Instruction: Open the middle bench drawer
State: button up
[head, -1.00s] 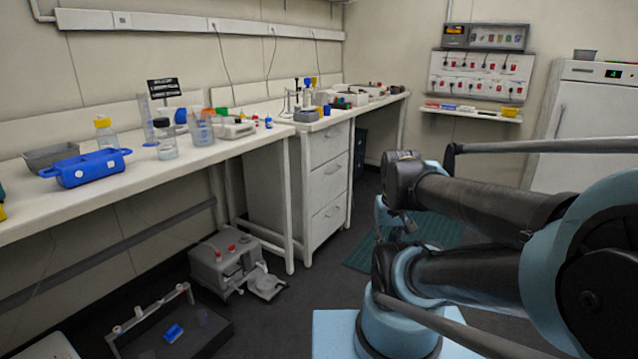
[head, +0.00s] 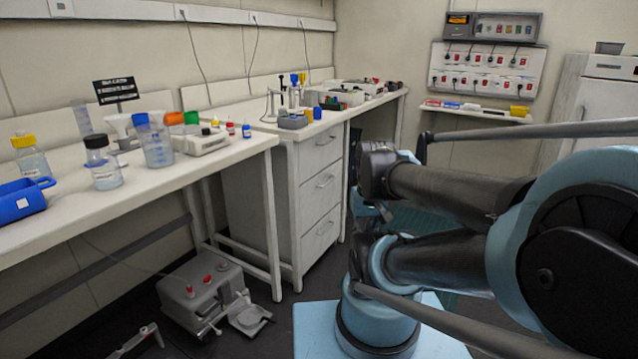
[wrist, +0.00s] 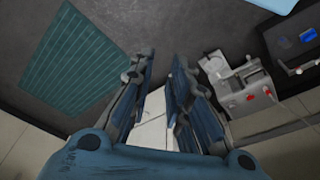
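The white drawer cabinet (head: 259,195) stands under the bench in the head view, with three drawers stacked on its front. The middle bench drawer (head: 310,190) looks flush and closed, with a bar handle (head: 325,181) across it. The top drawer (head: 311,153) and bottom drawer (head: 308,241) also look closed. My gripper (wrist: 165,58) is open and empty in the wrist view, its two dark fingers apart. A white surface, likely the cabinet, shows between and beyond them. In the head view my arm hides most of the gripper, to the right of the cabinet.
A grey device with red knobs (head: 202,293) sits on the floor left of the cabinet. A green floor mat (wrist: 76,62) lies on dark floor. A white fridge (head: 603,110) stands at the right.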

jog(key=w+a+r+m+y, duration=0.15)
jog(key=w+r, duration=0.25)
jog(key=w, duration=0.5)
jog(key=w+a+r+m+y, duration=0.1)
jog(key=w+a+r+y, duration=0.15)
jog(key=w+r, duration=0.4)
jog(key=w+d+f+m+t+y, duration=0.1)
jog(key=w+y, duration=0.1)
jog(key=w, duration=1)
jog(key=w+d+f+t+y, duration=0.1)
jog(key=w+f, duration=0.1)
jog(key=w, duration=0.9)
jog(key=w+d+f+m+t+y, duration=0.1)
jog(key=w+d+f+y, duration=0.2)
jog(key=w, duration=0.5)
jog(key=w+d+f+m+t, duration=0.1)
jog(key=w+d+f, duration=0.2)
jog(key=w+f, duration=0.35)
jog(key=m+t+y, duration=0.2)
jog(key=t+y, duration=0.1)
send_near(328, 183)
jog(key=x, duration=0.7)
jog(key=w+d+x, duration=0.1)
jog(key=x, duration=0.2)
jog(key=shift+w+a+f, duration=0.3)
